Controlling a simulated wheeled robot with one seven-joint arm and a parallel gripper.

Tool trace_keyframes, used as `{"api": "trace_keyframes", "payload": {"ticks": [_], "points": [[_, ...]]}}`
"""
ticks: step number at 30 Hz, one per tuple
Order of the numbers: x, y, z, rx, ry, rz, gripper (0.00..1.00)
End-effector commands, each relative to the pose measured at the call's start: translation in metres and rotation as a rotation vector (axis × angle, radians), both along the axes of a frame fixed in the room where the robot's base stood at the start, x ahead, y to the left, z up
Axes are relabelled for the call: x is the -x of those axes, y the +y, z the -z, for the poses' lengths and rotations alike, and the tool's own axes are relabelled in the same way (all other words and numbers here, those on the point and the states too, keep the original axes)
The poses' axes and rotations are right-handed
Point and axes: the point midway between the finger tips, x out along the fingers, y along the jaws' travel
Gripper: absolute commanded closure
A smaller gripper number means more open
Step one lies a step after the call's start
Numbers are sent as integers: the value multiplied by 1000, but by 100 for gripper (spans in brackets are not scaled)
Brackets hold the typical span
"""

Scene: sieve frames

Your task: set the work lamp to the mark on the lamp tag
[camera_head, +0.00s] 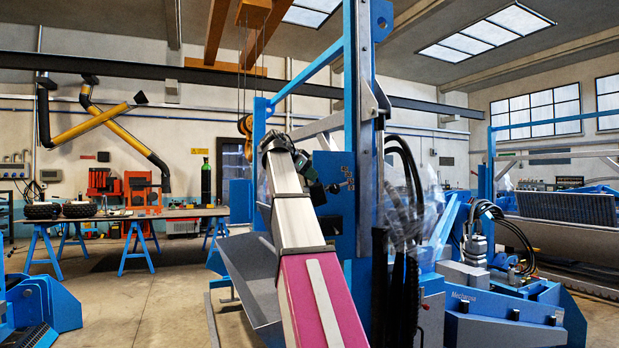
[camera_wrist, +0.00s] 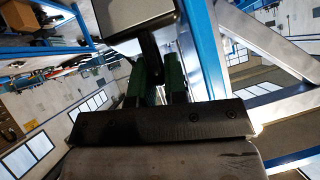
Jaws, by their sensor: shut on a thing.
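My gripper (camera_wrist: 155,72) shows in the wrist view as two dark green fingers above a black bar. The fingers stand close on either side of a black stem (camera_wrist: 149,60), and the gripper is shut on it. The stem runs up to a pale panel with a dark edge (camera_wrist: 100,14); I cannot tell whether this is the work lamp. In the camera_head view my gripper (camera_head: 327,184) is small and dark green, against the blue machine column. What it holds is not clear there. I cannot make out the lamp tag or its mark in either view.
A tall blue machine frame (camera_head: 358,60) stands right behind my gripper, with black hoses (camera_head: 408,170) beside it. A grey sloping tray (camera_head: 250,275) is below my arm. A workbench (camera_head: 130,215) with wheels stands at left. Open floor (camera_head: 150,300) lies at front left.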

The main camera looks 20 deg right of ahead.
Motion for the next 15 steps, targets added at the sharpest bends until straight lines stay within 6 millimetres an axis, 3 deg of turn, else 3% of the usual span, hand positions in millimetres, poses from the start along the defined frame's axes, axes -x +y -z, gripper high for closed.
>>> {"api": "trace_keyframes", "payload": {"ticks": [8,9,11,15], "points": [[-3,0,-2,3,-4,-7,100],[-3,0,-2,3,-4,-7,81],[-3,0,-2,3,-4,-7,65],[-2,0,-1,3,-2,-4,65]]}}
